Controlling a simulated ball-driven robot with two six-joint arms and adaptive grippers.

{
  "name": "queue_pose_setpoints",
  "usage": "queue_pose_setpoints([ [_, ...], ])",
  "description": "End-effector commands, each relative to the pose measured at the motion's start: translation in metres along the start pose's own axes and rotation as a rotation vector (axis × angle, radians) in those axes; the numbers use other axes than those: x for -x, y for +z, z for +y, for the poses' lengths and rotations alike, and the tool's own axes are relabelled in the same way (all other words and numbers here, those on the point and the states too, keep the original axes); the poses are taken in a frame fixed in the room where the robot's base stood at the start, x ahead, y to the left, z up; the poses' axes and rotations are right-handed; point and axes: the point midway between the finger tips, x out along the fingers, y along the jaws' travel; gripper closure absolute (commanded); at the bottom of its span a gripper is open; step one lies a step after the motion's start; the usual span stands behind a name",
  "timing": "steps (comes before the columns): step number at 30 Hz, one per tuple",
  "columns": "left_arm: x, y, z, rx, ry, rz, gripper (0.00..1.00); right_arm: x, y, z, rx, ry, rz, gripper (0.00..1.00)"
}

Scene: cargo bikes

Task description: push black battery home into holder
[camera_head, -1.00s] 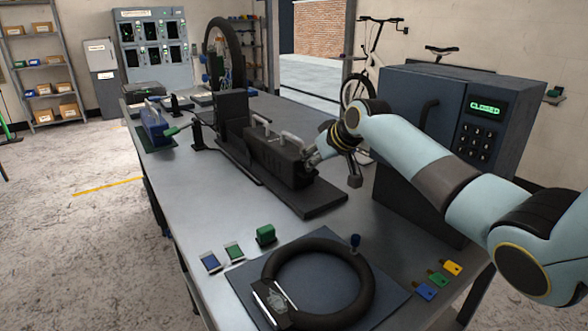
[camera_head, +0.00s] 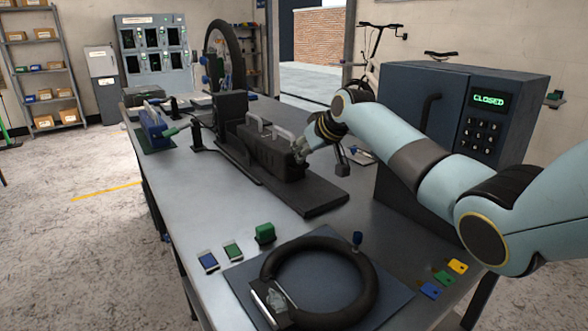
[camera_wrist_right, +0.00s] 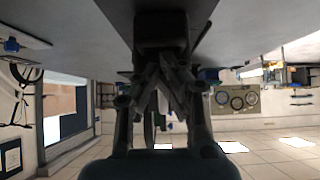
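The black battery (camera_head: 265,150), a long block with light carry handles on top, lies on the black holder rail (camera_head: 318,193). Its far end is close to the holder's upright black block (camera_head: 231,108); the head view does not show whether they touch. My right gripper (camera_head: 302,153) is at the battery's near end face. In the wrist view its fingers (camera_wrist_right: 161,66) are drawn together with nothing between them, in front of a dark block end (camera_wrist_right: 158,28) that looks like the battery. Contact is hard to tell. My left gripper is out of view.
A tyre (camera_head: 272,262) on a dark mat, a green block (camera_head: 265,233) and coloured tags are at the table's front. A blue-black tool (camera_head: 153,125) stands left of the holder.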

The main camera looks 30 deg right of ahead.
Motion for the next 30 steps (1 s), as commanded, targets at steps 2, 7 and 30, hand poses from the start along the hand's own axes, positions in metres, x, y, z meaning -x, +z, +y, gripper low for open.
queue_pose_setpoints([
  [2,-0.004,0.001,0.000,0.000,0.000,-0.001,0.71,-0.004,-0.002,0.000,0.000,0.000,0.002,1.00],
  [7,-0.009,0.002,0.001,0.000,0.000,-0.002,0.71,-0.009,-0.006,-0.001,0.000,0.000,0.001,1.00],
  [30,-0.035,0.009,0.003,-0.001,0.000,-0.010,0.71,-0.031,-0.027,-0.001,0.000,-0.001,0.001,1.00],
])
